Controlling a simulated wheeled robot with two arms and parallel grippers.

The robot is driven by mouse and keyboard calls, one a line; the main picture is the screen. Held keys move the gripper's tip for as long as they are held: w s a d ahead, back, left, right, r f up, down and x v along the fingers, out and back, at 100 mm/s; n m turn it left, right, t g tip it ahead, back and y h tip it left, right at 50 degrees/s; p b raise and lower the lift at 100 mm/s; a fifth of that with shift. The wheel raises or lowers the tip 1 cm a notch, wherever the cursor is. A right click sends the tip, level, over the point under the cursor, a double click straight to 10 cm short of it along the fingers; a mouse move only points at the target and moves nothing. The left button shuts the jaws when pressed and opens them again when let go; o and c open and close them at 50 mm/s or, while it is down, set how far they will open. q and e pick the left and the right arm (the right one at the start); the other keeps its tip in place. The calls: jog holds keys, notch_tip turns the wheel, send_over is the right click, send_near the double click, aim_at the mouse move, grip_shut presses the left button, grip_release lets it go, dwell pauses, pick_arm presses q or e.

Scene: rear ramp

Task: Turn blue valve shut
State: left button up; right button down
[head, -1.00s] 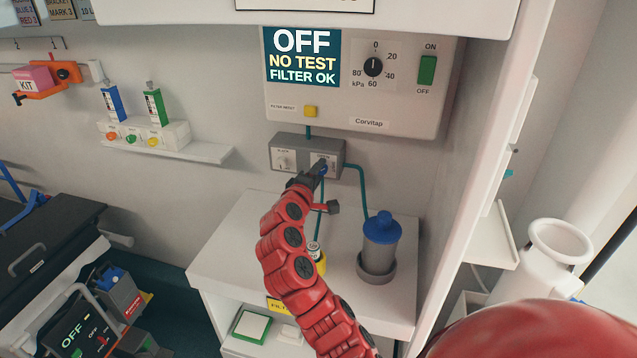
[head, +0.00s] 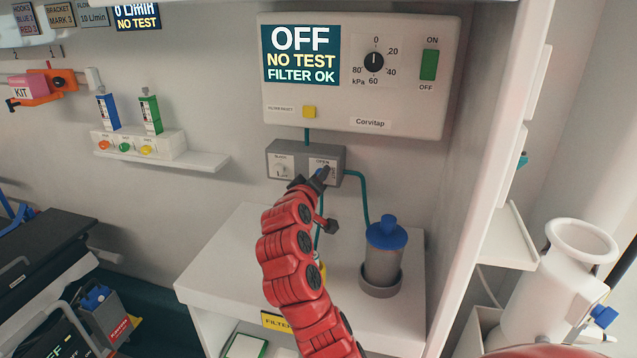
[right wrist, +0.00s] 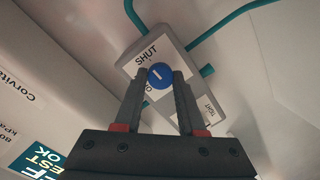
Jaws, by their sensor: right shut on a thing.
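The blue valve (head: 323,173) is a small round knob on the right half of a grey box below the wall unit. The head view shows "OPEN" above it. In the right wrist view the knob (right wrist: 160,76) has a short white line, with "SHUT" printed beside it and another label partly hidden by a finger. My right gripper (head: 314,181) is shut on the knob; the right wrist view shows its fingertips (right wrist: 163,77) on either side of it. In the head view the fingers mostly cover the knob, so its setting is hard to tell. My left gripper is not in view.
The wall unit (head: 400,110) above reads "OFF, NO TEST, FILTER OK". Another knob (head: 281,170) sits on the left half of the box. A blue-lidded canister (head: 384,255) stands on the white counter (head: 225,265), right of my arm. Teal tubes leave the box.

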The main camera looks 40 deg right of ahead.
jog(key=shift+f, duration=0.2)
jog(key=c, duration=0.5)
grip_release()
jog(key=shift+r, duration=0.1)
jog(key=shift+p+v, duration=0.55)
jog(key=shift+v, duration=8.15)
